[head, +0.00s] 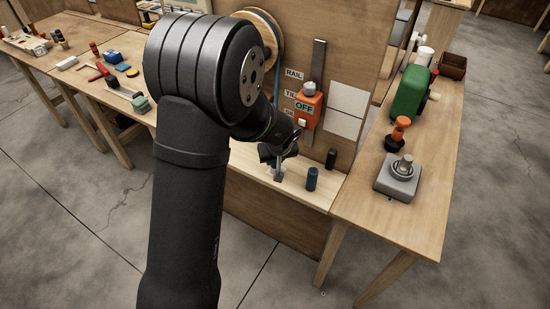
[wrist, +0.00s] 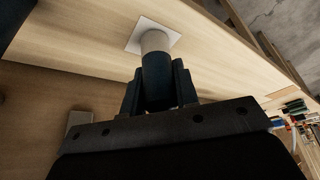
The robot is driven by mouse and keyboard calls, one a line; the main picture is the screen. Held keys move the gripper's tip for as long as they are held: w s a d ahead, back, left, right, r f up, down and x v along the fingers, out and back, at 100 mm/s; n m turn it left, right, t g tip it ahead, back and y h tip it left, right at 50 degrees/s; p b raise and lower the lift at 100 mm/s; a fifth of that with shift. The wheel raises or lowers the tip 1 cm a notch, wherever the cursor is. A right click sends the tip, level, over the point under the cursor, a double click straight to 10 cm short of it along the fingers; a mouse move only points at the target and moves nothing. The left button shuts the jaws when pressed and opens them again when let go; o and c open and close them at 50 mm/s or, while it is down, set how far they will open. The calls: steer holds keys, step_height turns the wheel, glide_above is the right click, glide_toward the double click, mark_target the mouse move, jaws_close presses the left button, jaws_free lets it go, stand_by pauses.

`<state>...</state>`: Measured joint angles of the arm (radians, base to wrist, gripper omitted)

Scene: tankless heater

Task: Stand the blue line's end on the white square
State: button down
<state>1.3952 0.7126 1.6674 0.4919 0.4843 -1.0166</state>
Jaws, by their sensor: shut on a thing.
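My gripper (head: 279,158) is low over the pale wooden ledge and shut on the blue line's end. In the wrist view the end's dark blue body (wrist: 158,80) is between the two fingers of my gripper (wrist: 158,92). Its pale tip (wrist: 155,41) points at the white square (wrist: 134,42) and covers part of it. I cannot tell whether the tip touches the square. In the head view a small grey part of the end (head: 279,176) shows below the fingers. The blue line (head: 275,92) runs down from a wooden reel (head: 263,35), partly behind my arm.
An orange box marked OFF (head: 307,106) is on the upright panel behind. A side bench (head: 412,215) at the right holds a grey block (head: 398,178) and a green tank (head: 409,93).

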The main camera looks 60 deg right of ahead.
steer(key=shift+f, duration=0.2)
steer(key=c, duration=1)
jaws_free()
steer(key=shift+c, duration=0.2)
steer(key=v, duration=1.7)
steer(key=shift+r, duration=0.2)
steer(key=shift+a, duration=0.1)
